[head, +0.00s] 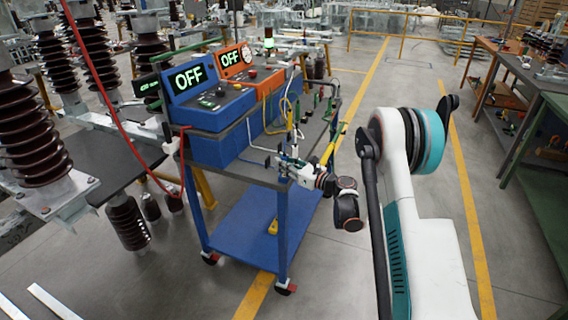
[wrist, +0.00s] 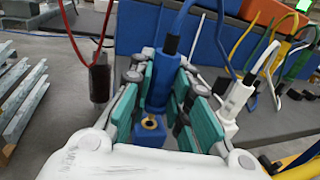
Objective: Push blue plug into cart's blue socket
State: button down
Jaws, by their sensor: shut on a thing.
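My gripper (wrist: 160,95) has its teal finger pads on both sides of the blue plug (wrist: 160,75) and is shut on it. The plug has a black collar and a blue cable rising from it. A blue block with a gold ring (wrist: 150,124) shows at the plug's lower end; I cannot tell whether it is part of the plug or the socket. In the head view my gripper (head: 290,167) is at the right front edge of the blue cart (head: 240,245), and the plug is too small to make out. I cannot identify the cart's blue socket.
A white plug (wrist: 236,98) stands close to the right of my gripper. Blue (head: 208,95) and orange (head: 245,65) consoles reading OFF stand on the cart.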

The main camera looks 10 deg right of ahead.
jog(key=shift+f, duration=1.2)
jog(key=c, duration=1.4)
grip_release()
jog(key=shift+c, duration=0.2)
jog(key=v, duration=1.2)
jog(key=shift+r, duration=0.1)
